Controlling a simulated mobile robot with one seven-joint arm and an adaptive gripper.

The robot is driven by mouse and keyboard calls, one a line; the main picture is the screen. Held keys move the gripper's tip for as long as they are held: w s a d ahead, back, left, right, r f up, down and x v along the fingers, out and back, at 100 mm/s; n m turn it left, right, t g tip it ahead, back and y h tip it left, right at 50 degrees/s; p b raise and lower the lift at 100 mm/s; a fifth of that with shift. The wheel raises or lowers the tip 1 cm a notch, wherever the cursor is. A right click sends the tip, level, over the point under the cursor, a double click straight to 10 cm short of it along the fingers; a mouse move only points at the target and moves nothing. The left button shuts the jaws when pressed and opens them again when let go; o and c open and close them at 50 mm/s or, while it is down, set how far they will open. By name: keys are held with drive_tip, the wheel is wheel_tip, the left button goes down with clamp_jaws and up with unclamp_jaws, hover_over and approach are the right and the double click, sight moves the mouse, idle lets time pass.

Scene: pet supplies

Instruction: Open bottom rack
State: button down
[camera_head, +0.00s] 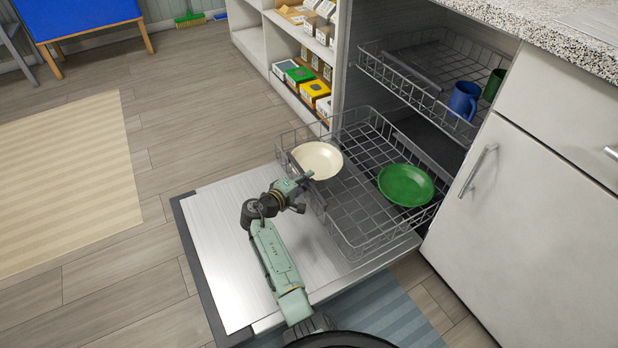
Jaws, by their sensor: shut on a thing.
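The dishwasher's bottom rack (362,232) is a grey wire rack pulled well out over the lowered door (215,235). A cream bowl (322,158) sits in its outer left part and a green plate (406,186) in its right part. My gripper (308,178) is at the outer front edge of the rack, just below the cream bowl in the picture. It is shut on what looks like the rack's front edge; the exact contact is small and partly hidden by the gripper itself.
The upper rack (410,85) is inside the dishwasher, holding a blue mug (464,100) and a green mug (493,85). A shelf with boxes (300,75) stands at the left of the dishwasher. A white cabinet (540,200) stands at the right. Floor (190,130) beyond the door is clear.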

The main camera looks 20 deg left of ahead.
drive_tip(key=c, duration=1.9)
unclamp_jaws()
